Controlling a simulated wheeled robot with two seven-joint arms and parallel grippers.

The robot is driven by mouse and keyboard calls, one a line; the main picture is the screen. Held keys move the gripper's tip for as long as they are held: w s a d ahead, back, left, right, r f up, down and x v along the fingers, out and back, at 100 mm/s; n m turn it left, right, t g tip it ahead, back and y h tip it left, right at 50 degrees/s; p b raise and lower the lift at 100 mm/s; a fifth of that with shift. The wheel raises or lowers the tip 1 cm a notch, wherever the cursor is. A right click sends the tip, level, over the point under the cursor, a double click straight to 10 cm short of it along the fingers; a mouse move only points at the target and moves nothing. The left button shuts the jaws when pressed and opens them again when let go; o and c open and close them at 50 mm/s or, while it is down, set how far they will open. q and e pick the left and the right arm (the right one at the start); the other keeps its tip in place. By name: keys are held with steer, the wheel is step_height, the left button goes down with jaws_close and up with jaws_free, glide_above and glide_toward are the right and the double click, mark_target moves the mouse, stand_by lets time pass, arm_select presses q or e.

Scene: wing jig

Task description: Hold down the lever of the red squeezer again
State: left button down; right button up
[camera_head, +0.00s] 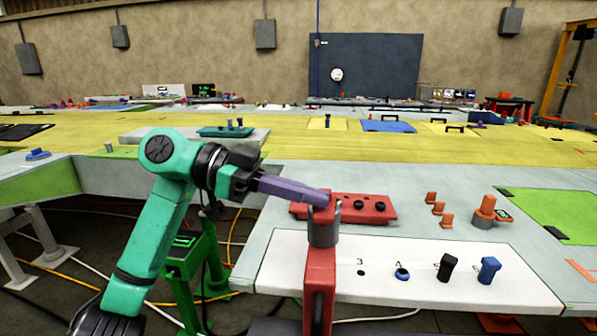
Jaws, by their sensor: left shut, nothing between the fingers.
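The red squeezer (319,275) stands upright at the front edge of the table, with a grey collar (323,230) near its top. My left gripper (322,196) is shut and empty. Its purple fingers reach in from the left, and their tips overlap the squeezer's top end. I cannot tell whether they touch it or press on it. The lever cannot be made out clearly, being small or hidden near the fingertips. My right gripper is not in view.
A red block (378,218) with black knobs lies just behind the squeezer. A white panel (450,285) to the right carries blue and black pegs (489,270). Orange parts (485,212) stand further right. Cables lie on the floor at left.

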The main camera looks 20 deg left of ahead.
arm_select(q)
steer(key=shift+f, duration=0.15)
steer(key=f+m+b, duration=0.1)
steer(key=b, duration=0.1)
steer(key=f+m+t+b, duration=0.1)
steer(key=f+b, duration=0.1)
steer(key=shift+s+f+m, duration=0.1)
steer(key=shift+s+m, duration=0.2)
steer(key=shift+s, duration=0.05)
steer(key=shift+f+m+t+b, duration=0.1)
steer(key=shift+m+t+b, duration=0.2)
steer(key=shift+b, duration=0.05)
steer(key=shift+r, duration=0.2)
stand_by(0.4)
steer(key=shift+r, duration=0.1)
stand_by(0.7)
